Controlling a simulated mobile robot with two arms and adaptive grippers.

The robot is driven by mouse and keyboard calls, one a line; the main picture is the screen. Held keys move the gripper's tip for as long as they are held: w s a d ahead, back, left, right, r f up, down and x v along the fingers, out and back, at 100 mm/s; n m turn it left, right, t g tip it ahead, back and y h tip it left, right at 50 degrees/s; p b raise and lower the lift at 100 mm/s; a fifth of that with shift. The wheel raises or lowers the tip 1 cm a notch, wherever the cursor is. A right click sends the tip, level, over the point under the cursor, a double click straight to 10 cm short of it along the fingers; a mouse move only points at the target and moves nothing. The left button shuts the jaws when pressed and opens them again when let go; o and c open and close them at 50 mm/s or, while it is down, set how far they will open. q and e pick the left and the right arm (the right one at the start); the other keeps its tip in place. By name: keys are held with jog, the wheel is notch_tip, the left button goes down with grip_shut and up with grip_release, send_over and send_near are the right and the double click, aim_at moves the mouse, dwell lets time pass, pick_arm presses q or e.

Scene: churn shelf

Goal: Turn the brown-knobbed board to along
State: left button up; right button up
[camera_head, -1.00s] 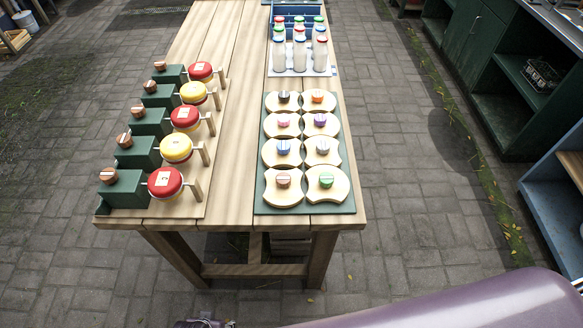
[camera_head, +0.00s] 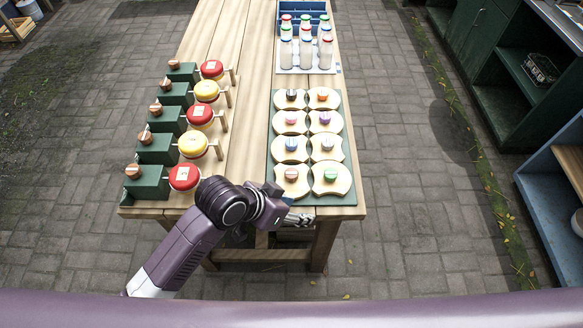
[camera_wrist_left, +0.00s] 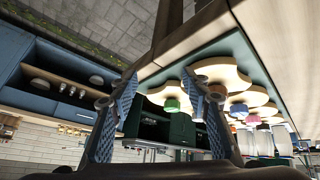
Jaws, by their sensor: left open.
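The brown-knobbed board (camera_head: 282,187) is a pale wooden piece at the front left of the dark green panel (camera_head: 347,198), near the table's front edge. Its brown knob (camera_head: 291,174) stands up from it. In the left wrist view the knob (camera_wrist_left: 217,91) shows beside the right finger, which partly hides the board. My left gripper (camera_head: 306,219) is at the table's front edge, just in front of this board and apart from it. In the left wrist view its fingers (camera_wrist_left: 160,78) are spread with nothing between them. My right gripper is out of view.
The green-knobbed board (camera_head: 332,187) is close on the right. Several other knobbed boards fill the panel behind. Green boxes with red and yellow discs (camera_head: 184,177) line the table's left side. Bottles (camera_head: 305,50) stand at the back. Bare wood (camera_head: 240,140) lies between.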

pick_arm(q)
jog(key=w+d+r+m+g, duration=0.2)
jog(key=w+d+r+m, duration=0.1)
jog(key=d+r+m, duration=0.1)
jog(key=y+p, duration=0.1)
jog(key=y, duration=0.1)
send_near(291, 173)
jog(key=shift+m, duration=0.3)
jog(key=p+x, duration=0.2)
jog(key=x, duration=0.5)
jog(key=shift+d, duration=0.1)
jog(key=shift+w+d+f, duration=0.2)
jog(key=shift+f, duration=0.5)
jog(key=shift+c, duration=0.4)
jog(key=c, duration=1.1)
